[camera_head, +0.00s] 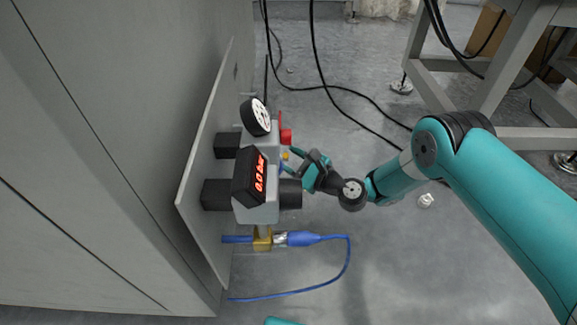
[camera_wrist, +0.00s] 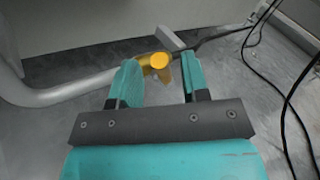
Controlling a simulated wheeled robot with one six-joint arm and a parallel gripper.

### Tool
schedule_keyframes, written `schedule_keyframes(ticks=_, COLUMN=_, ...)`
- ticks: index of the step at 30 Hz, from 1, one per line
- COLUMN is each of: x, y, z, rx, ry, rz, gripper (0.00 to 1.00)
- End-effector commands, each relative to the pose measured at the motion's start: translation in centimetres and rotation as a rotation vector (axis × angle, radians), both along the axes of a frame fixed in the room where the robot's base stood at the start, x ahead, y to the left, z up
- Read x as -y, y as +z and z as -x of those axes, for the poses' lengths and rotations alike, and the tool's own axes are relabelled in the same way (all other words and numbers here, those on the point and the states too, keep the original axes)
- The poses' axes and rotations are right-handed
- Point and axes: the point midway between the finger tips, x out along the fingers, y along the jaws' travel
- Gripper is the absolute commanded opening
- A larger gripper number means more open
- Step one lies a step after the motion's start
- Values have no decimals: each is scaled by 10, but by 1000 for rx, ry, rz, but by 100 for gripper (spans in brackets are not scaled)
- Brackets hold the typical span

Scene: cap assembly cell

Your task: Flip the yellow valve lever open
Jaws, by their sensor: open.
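The yellow valve lever (camera_wrist: 158,63) shows in the wrist view between the tips of my two teal fingers, closer to the left finger. Whether it touches that finger I cannot tell. My gripper (camera_wrist: 161,78) is open, with its fingers on either side of the lever. In the head view my gripper (camera_head: 290,160) reaches in from the right to the panel unit, and only a small yellow bit of the lever (camera_head: 285,156) shows at the fingertips. The rest of the lever is hidden there.
The valve unit on the grey panel (camera_head: 205,160) carries a display (camera_head: 257,178) reading 0.0 bar, a round gauge (camera_head: 259,116) and a red part (camera_head: 286,136). A blue hose (camera_head: 340,262) hangs below from a brass fitting (camera_head: 262,240). Black cables (camera_head: 340,90) lie behind.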

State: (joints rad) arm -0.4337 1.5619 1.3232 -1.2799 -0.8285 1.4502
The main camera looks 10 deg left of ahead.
Motion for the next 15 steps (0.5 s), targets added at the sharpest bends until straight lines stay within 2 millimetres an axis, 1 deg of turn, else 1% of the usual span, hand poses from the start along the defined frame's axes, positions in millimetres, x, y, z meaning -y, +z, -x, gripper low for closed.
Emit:
schedule_keyframes(ticks=1, x=-4, y=-1, z=-2, rx=4, ry=0, rz=-1, gripper=42)
schedule_keyframes(ticks=4, x=-9, y=0, z=-4, rx=1, ry=-1, rz=0, gripper=42)
schedule_keyframes(ticks=12, x=-10, y=1, z=-5, rx=-1, ry=-2, rz=-1, gripper=42)
schedule_keyframes(ticks=13, x=-10, y=1, z=-5, rx=-1, ry=-2, rz=-1, gripper=38)
schedule_keyframes(ticks=14, x=-10, y=1, z=-5, rx=-1, ry=-2, rz=-1, gripper=31)
schedule_keyframes(ticks=15, x=-10, y=1, z=-5, rx=-1, ry=-2, rz=-1, gripper=21)
